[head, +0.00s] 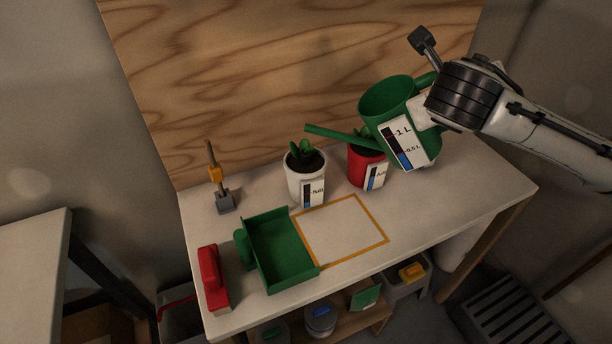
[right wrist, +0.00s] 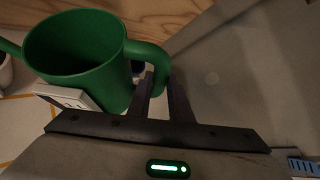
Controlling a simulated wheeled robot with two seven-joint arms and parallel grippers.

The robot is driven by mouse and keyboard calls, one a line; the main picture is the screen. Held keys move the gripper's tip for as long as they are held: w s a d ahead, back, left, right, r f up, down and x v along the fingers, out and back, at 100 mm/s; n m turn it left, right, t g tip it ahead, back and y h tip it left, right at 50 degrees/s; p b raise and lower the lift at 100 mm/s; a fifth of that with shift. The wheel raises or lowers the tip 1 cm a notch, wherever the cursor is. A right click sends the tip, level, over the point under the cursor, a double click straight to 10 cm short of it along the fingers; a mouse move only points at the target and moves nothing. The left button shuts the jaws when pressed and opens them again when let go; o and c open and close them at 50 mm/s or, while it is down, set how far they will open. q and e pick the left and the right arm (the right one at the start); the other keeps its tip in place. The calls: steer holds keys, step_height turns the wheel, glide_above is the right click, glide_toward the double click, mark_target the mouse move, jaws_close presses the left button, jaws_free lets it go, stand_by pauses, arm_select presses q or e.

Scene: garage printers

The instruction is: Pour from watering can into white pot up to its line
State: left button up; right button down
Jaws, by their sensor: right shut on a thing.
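The green watering can (head: 388,103) is held up above the table, with its spout reaching left and the spout tip above the white pot (head: 293,184). The can leans a little; its label shows 1 L and 0.5 L marks, with blue near the 0.5 L mark. No water stream is visible. The white pot stands upright with a plant and a "full" gauge with some blue low on it. My right gripper (right wrist: 160,92) is shut on the can's handle. The can's body (right wrist: 88,80) fills the left of the right wrist view. My left gripper is not in view.
A red pot (head: 357,176) with a plant and gauge stands beside the white pot, partly behind the can. A green dustpan (head: 280,254), a red brush (head: 211,280) and a small grey-yellow tool (head: 223,198) are at left. The yellow-outlined area (head: 343,228) is empty.

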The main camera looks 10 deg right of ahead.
steer(key=shift+w+a+r+n+h, duration=0.15)
steer(key=shift+a+r, duration=0.15)
steer(key=shift+r, duration=0.4)
steer(key=shift+w+a+r+n+h, duration=0.15)
steer(key=shift+a+r, duration=0.1)
steer(key=shift+r, duration=0.45)
stand_by(3.2)
steer(key=shift+a+r, duration=0.15)
steer(key=shift+r, duration=0.15)
steer(key=shift+a+r, duration=0.1)
steer(key=shift+r, duration=0.05)
stand_by(1.6)
steer(key=shift+a+r, duration=0.2)
steer(key=shift+r, duration=0.1)
steer(key=shift+h, duration=0.3)
stand_by(0.8)
